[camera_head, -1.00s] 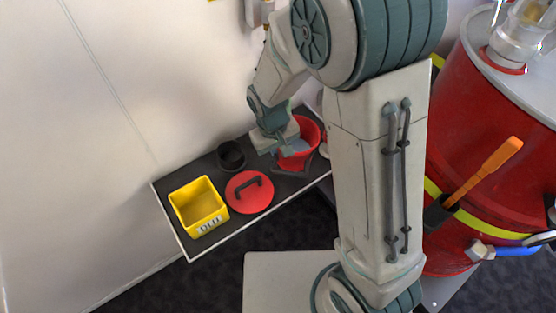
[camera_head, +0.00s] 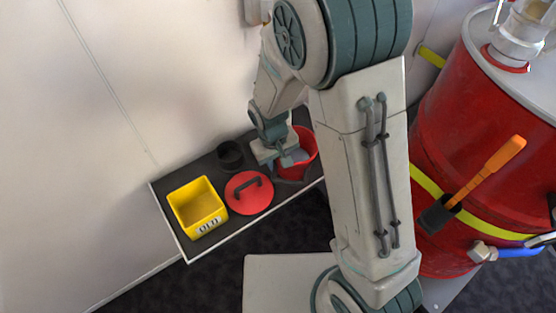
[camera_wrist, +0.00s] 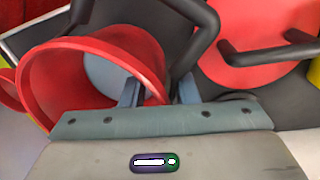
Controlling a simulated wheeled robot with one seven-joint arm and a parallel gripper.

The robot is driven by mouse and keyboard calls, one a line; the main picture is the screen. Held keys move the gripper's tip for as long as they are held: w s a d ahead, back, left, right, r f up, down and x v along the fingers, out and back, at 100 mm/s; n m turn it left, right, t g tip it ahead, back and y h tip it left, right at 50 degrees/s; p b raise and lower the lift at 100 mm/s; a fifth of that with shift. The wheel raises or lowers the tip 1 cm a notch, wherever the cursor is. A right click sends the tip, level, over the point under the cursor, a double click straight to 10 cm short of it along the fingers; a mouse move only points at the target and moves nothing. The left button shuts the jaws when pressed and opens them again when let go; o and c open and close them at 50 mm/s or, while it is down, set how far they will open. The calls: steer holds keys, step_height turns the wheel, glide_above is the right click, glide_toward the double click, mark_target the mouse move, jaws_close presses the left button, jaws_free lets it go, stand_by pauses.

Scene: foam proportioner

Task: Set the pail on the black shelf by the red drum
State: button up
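My gripper's fingers (camera_wrist: 160,92) are on either side of the pail's near rim, by the dark handle (camera_wrist: 205,35); contact is partly hidden. I cannot tell whether the pail's base touches the shelf. The red drum (camera_head: 450,130) stands at the right, beyond my arm.
On the shelf are a yellow box (camera_head: 190,200), a round red lid (camera_head: 240,198) with a black handle, and a black cup (camera_head: 230,155). A wall rises behind the shelf. An orange-handled tool (camera_head: 490,165) sticks out from the drum.

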step_height(320, 180, up, 12)
steer(key=a+p, duration=0.1)
steer(key=p, duration=0.2)
steer(key=s+d+r+m, duration=0.2)
steer(key=s+d+r, duration=0.2)
steer(key=s+d, duration=0.2)
steer(key=s+d+r+m+t+y, duration=0.1)
steer(key=s+d+r+m, duration=0.2)
steer(key=d, duration=0.6)
steer(key=s+r, duration=0.2)
steer(key=s, duration=0.1)
steer(key=shift+d, duration=0.15)
